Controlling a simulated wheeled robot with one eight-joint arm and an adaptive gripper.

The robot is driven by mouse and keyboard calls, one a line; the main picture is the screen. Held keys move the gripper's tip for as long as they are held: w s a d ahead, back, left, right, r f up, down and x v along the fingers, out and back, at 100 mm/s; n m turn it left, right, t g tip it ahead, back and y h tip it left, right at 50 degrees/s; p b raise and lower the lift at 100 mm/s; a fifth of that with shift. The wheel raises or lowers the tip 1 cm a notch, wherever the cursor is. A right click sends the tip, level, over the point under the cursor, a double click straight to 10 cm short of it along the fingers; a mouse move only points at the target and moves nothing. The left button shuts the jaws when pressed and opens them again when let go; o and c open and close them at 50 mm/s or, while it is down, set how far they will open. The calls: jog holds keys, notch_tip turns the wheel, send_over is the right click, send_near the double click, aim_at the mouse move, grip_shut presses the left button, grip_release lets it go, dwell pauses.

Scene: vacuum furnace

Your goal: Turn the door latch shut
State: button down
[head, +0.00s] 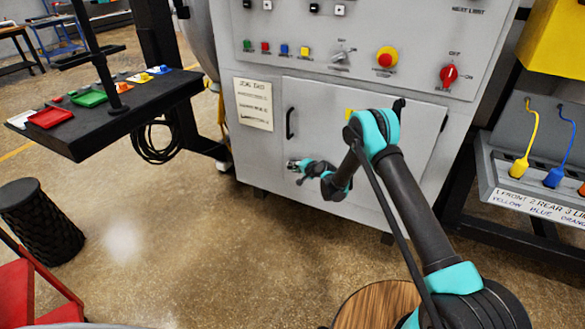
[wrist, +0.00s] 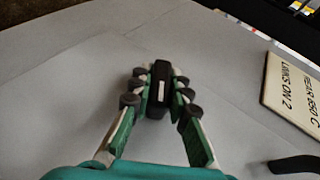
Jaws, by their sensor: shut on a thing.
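The grey cabinet door (head: 320,110) looks closed flush with the cabinet front. The door latch (wrist: 161,90) is a small black block with a white line along it, seen in the wrist view. My gripper (head: 293,165) is at the lower left edge of the door in the head view. In the wrist view my gripper (wrist: 157,84) has its fingers closed on both sides of the latch, and the white line runs lengthwise between them. In the head view the latch is too small and covered by the fingers to make out.
A black door handle (head: 290,123) stands out above my gripper. A paper label (head: 254,104) is left of the door. A control panel with buttons and a red switch (head: 448,75) is above. A black shelf with coloured trays (head: 90,98) is left, a cable rack (head: 530,190) right.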

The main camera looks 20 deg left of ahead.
jog(key=h, duration=0.3)
jog(key=n+g+h, duration=0.1)
jog(key=h, duration=0.2)
jog(key=shift+n, duration=0.3)
jog(key=n+h, duration=0.1)
jog(key=h, duration=0.4)
jog(key=shift+d+g, duration=0.1)
jog(key=shift+g, duration=0.3)
jog(key=shift+h, duration=0.3)
jog(key=c, duration=1.4)
grip_release()
jog(key=shift+c, duration=0.2)
